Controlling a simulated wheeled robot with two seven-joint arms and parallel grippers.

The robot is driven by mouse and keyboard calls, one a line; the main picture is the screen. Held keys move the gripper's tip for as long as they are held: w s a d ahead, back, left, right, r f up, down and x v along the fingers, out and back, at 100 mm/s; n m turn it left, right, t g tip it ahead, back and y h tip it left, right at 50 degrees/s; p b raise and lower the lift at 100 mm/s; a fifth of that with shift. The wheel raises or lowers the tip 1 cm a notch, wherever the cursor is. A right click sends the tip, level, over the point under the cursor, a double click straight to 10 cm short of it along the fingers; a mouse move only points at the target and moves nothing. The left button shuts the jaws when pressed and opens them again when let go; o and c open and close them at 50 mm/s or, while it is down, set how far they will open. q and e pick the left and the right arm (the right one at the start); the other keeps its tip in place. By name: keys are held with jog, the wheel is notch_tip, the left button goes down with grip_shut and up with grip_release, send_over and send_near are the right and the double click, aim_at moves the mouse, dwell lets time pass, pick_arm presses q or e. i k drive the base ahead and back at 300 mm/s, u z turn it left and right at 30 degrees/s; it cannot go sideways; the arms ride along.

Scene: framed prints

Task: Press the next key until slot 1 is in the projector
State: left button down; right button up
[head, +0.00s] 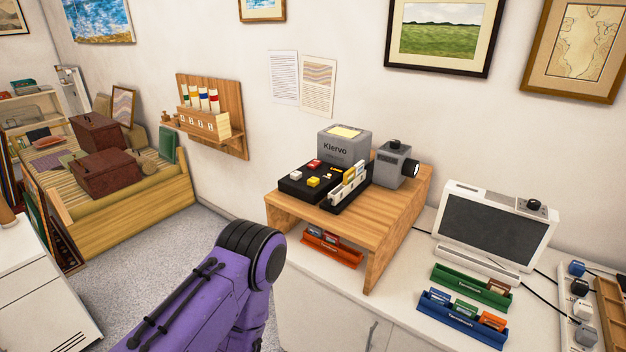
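A grey slide projector (393,163) with a black lens stands on a wooden riser, at the right. A grey box marked "Klervo" (343,147) with a yellow top patch is beside it. A black control unit (296,188) in front carries red, white and yellow keys; their labels are too small to read. A slide tray with pale slides (348,188) lies along its right side; I cannot read the slot numbers or tell which slot is in the projector. A purple arm link of mine shows at the bottom, well apart from the keys. Neither gripper shows.
The wooden riser (400,222) stands on a white counter, with an orange slide box (332,248) under it. A screen viewer (490,228), a green box (470,291) and a blue box (460,322) occupy the right. A wooden wall shelf (222,147) hangs left.

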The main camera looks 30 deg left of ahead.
aim_at(313, 181)
jog(key=k, duration=0.5)
jog(key=u, duration=1.9)
jog(key=i, duration=1.15)
jog(key=z, duration=2.15)
